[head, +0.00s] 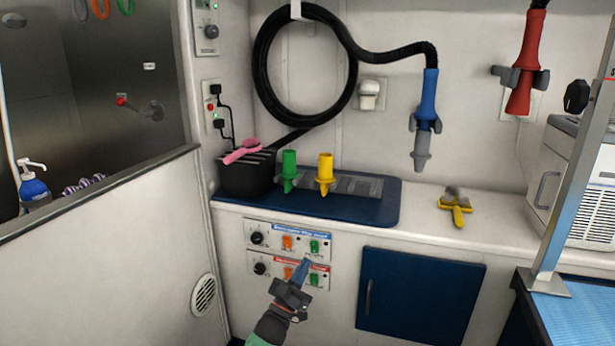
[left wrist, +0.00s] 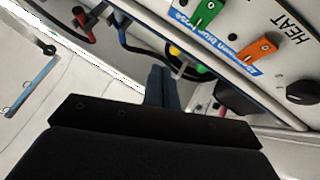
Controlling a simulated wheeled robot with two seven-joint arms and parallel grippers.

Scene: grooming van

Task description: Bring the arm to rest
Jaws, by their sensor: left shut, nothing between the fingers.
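My left gripper (head: 303,265) comes up from the bottom of the head view. Its fingers are shut with nothing between them. They appear in front of the lower row of the control panel (head: 275,239) and partly cover its switches; I cannot tell whether they touch it. The shut fingertips also show in the left wrist view (left wrist: 162,88), with a green switch (left wrist: 205,14) and an orange switch (left wrist: 257,48) beyond them. My right gripper is not in view.
A counter (head: 485,232) above the panel holds a blue mat (head: 382,212) with green (head: 289,165) and yellow nozzles (head: 325,172), and a yellow tool (head: 456,207). A blue hose nozzle (head: 429,95) hangs above. A blue cabinet door (head: 420,295) is at right.

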